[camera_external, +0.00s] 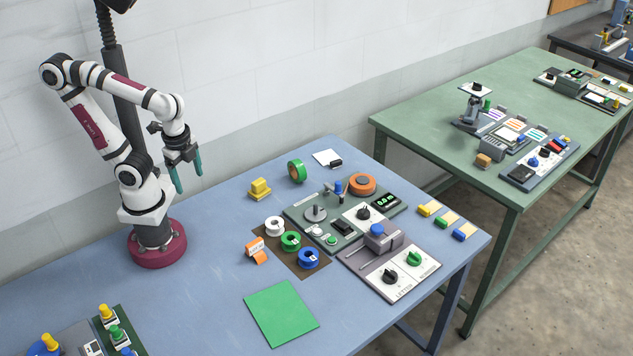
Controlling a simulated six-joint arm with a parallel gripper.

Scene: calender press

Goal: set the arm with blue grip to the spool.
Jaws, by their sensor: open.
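A small dark post with a blue grip (338,187) stands upright on the grey-green machine plate, just left of an orange spool (362,184). Whether its arm touches the spool is too small to tell. A second blue knob (377,229) sits on a grey block on the panel in front. My gripper (189,181) has teal fingers pointing down, spread apart and empty. It hangs above the left part of the blue table, well left of the machine and touching nothing.
A brown mat holds white (275,226), green (291,241) and blue (308,258) spools. A yellow block (260,189), a green roll (297,171) and an orange-and-white item (256,250) stand nearby. A green sheet (281,313) lies in front. The blue table's left-middle is clear.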

